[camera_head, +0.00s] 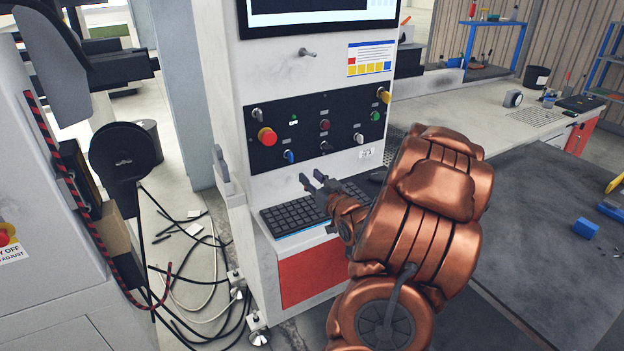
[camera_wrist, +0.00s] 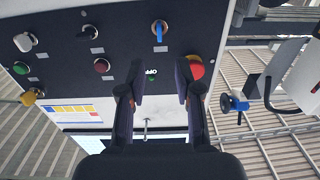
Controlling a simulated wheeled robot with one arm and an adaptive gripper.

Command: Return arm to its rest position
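My copper-coloured arm reaches in from the lower right in the head view. My gripper (camera_head: 319,183) is in front of the control cabinet, above the keyboard (camera_head: 293,216) and below the black control panel (camera_head: 318,126). In the wrist view my gripper (camera_wrist: 159,82) shows two dark fingers set apart with nothing between them. The control panel (camera_wrist: 112,45) fills the upper part of that view, upside down. A red mushroom button (camera_wrist: 196,67) shows just beside the right finger, and whether they touch cannot be told.
Other knobs include a blue switch (camera_head: 289,157) and a yellow one (camera_head: 384,95). Loose cables (camera_head: 190,275) lie on the floor at left. A grey workbench (camera_head: 545,215) with a blue block (camera_head: 586,228) stands right of my arm. A screen (camera_head: 315,12) tops the cabinet.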

